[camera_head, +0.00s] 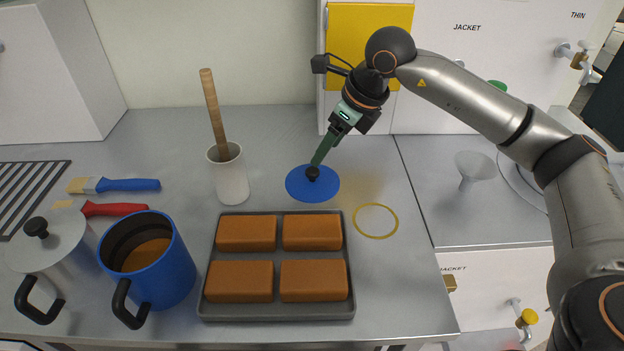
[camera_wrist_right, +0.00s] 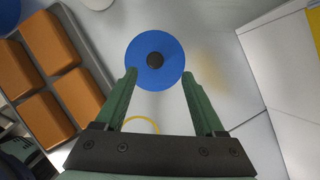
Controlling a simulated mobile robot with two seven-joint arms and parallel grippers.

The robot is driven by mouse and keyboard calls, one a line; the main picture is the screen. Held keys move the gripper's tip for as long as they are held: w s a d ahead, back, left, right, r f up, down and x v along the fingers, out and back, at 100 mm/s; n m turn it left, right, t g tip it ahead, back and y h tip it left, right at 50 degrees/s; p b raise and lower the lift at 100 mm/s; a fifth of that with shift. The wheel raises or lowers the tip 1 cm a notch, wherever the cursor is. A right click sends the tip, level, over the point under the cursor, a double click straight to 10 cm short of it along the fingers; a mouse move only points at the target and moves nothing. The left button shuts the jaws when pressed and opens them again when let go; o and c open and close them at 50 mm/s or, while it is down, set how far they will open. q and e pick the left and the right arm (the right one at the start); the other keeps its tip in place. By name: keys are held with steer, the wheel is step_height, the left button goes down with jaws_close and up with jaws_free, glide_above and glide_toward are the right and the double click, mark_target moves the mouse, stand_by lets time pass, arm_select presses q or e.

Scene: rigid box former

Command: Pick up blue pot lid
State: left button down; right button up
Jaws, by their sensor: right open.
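The blue pot lid (camera_head: 297,184) lies flat on the grey counter behind the tray, with a black knob (camera_head: 312,173) at its centre. In the right wrist view the lid (camera_wrist_right: 172,74) and its black knob (camera_wrist_right: 155,60) lie just beyond the fingertips. My right gripper (camera_head: 317,163) reaches down over the lid from behind. In the wrist view the right gripper (camera_wrist_right: 160,78) is open, its green fingers apart and nothing between them. Whether a fingertip touches the lid cannot be told. The blue pot (camera_head: 172,270) stands uncovered at the front left. My left gripper is not in view.
A tray (camera_head: 277,313) of brown blocks (camera_head: 246,232) lies in front of the lid. A white crock (camera_head: 231,180) with a wooden handle stands left of it. A yellow ring (camera_head: 397,224) lies to its right.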

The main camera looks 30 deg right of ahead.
mark_target(313, 170)
steer(key=x, duration=0.6)
steer(key=shift+s+a+f, duration=0.15)
steer(key=shift+a+f, duration=0.05)
steer(key=shift+a, duration=0.2)
steer(key=shift+c, duration=0.2)
jaws_close()
